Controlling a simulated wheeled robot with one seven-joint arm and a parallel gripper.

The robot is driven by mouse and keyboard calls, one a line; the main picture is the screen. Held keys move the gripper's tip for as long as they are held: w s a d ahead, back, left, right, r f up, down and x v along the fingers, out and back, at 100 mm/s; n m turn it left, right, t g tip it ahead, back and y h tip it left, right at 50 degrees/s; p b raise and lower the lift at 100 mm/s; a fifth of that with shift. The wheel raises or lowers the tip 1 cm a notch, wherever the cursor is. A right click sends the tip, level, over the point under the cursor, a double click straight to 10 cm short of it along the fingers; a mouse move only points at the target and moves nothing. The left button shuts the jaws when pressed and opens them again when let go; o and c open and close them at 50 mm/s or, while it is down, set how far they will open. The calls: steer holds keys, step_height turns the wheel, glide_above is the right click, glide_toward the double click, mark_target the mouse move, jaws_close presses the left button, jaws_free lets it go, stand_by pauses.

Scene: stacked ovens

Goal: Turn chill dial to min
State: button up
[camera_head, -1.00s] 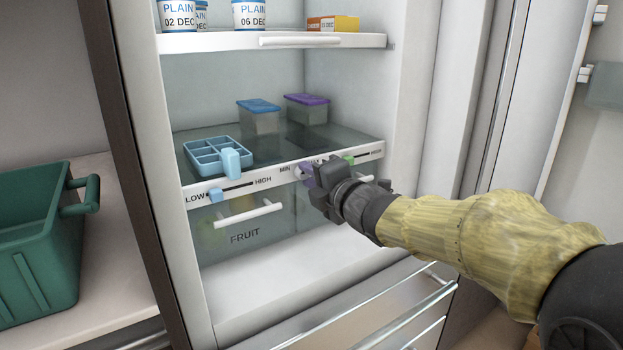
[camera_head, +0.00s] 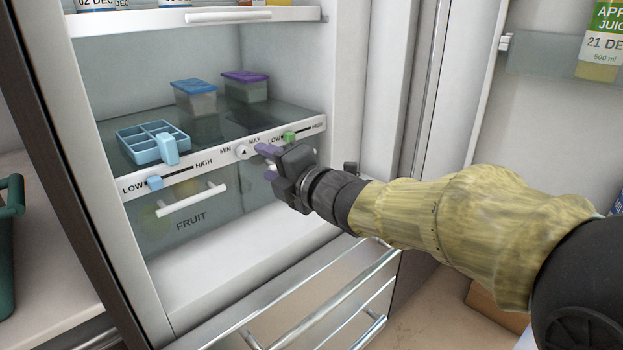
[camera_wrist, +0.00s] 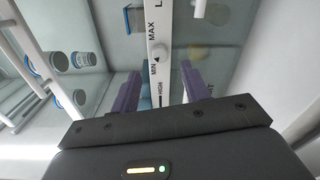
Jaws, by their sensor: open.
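The chill dial (camera_head: 242,152) is a small round white knob with a dark pointer mark, on the shelf's front strip between the words MIN and MAX. In the wrist view the dial (camera_wrist: 161,52) lies ahead of the fingertips, between the two purple fingers. My gripper (camera_head: 266,162) is open and empty, just right of the dial in the head view and apart from it. In the wrist view my gripper (camera_wrist: 160,82) has its fingers spread wide. The dial's pointer is too small to read with certainty.
A blue slider (camera_head: 154,183) and a green slider (camera_head: 289,137) sit on the same strip. A fruit drawer handle (camera_head: 192,200) juts out below. A blue tray (camera_head: 150,143) and lidded boxes (camera_head: 195,97) stand on the shelf. A green crate (camera_head: 8,250) is at left.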

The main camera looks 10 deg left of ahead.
steer(key=p+v, duration=0.2)
steer(key=v, duration=0.9)
steer(key=shift+d, duration=0.2)
